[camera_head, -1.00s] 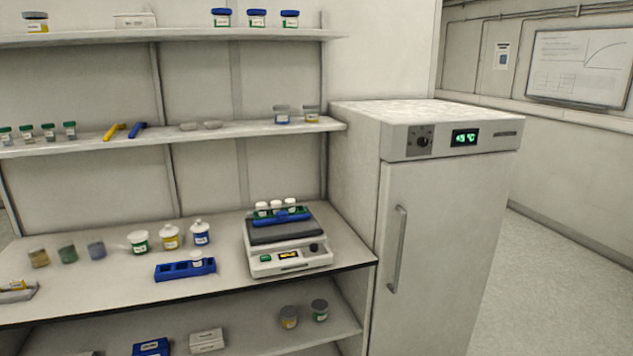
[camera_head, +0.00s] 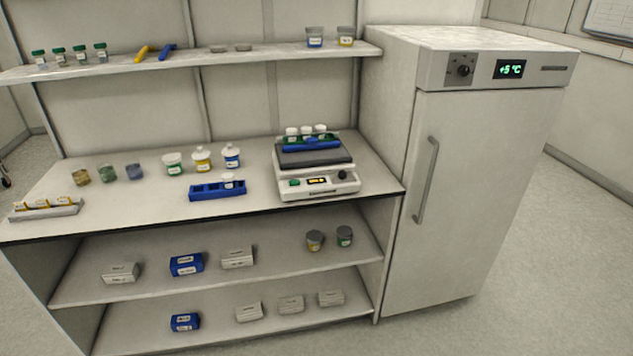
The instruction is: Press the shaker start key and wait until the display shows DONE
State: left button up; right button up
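The shaker (camera_head: 320,190) is a white box with a dark platform, standing at the right end of the bench top. Its green start key (camera_head: 294,183) is at the left of the front panel. A small lit display (camera_head: 318,180) with yellow characters is beside the key; the characters are too small to read. A dark knob (camera_head: 342,175) is at the right of the panel. A blue and green rack (camera_head: 311,143) with three white-capped vessels sits on the platform. Neither of my grippers is in view.
A blue rack (camera_head: 217,191) with one white-capped vessel lies left of the shaker. Several jars and bottles stand behind it, and a grey tray (camera_head: 46,212) at the far left. A white cabinet (camera_head: 470,200) reading +5 °C stands right of the bench. The bench front is clear.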

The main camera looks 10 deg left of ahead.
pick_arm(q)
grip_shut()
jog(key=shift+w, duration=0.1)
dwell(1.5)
